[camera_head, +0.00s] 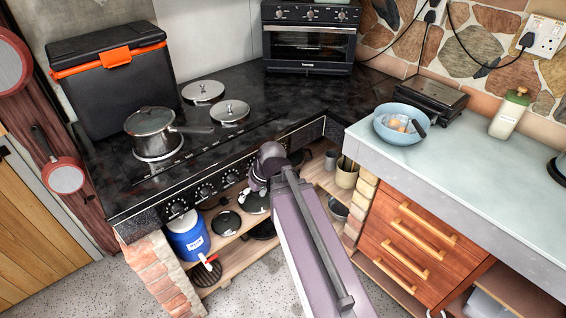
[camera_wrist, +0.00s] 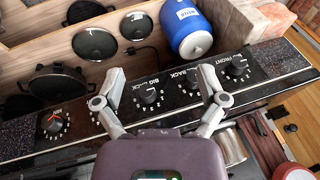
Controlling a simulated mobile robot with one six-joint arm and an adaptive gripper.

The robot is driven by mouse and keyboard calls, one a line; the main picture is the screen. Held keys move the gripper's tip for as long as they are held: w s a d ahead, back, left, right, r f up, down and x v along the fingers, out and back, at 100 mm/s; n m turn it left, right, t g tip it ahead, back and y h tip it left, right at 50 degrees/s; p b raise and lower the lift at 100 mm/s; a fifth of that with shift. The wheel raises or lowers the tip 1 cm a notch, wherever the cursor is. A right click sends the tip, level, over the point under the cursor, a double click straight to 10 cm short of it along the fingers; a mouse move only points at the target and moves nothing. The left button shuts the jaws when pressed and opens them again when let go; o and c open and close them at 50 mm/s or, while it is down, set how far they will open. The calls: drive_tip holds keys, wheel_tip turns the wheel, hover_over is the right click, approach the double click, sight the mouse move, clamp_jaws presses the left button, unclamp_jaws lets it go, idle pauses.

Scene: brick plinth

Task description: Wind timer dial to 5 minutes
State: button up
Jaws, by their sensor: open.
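The timer dial appears to be the black knob (camera_wrist: 55,122) with a red mark, set apart at the left of the cooker's front panel in the wrist view. Its small scale is too blurred to read. I cannot make it out in the head view, where my arm covers part of the panel. My gripper (camera_wrist: 161,74) is open and empty, its fingers spread in front of the panel. A knob marked BIG (camera_wrist: 148,94) shows between the fingers, right of the timer dial. My gripper also shows in the head view (camera_head: 257,184), near the panel's right part.
More knobs (camera_wrist: 238,68) line the panel (camera_head: 207,190). A blue jug (camera_head: 188,238) and pan lids (camera_head: 227,223) sit on the shelf below. A saucepan (camera_head: 150,130) stands on the hob. A wooden drawer unit (camera_head: 420,245) stands right of my arm.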

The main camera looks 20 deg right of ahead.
drive_tip(key=w+d+f+n+t+y+b, duration=0.2)
drive_tip(key=w+d+f+t+y+b, duration=0.2)
drive_tip(key=w+d+f+t+b, duration=0.7)
drive_tip(key=s+d+r+t+h+b, duration=0.1)
drive_tip(key=d+t+b, duration=0.3)
drive_tip(key=d+b, duration=0.9)
drive_tip(key=shift+s+d+r+m+h, duration=0.15)
drive_tip(key=shift+d+r+m+h, duration=0.2)
drive_tip(key=shift+r+h, duration=0.4)
drive_tip(key=shift+a, duration=0.1)
drive_tip(key=x, duration=1.3)
drive_tip(key=shift+w+a+r, duration=0.1)
drive_tip(key=shift+w, duration=0.3)
drive_tip(key=c, duration=1.2)
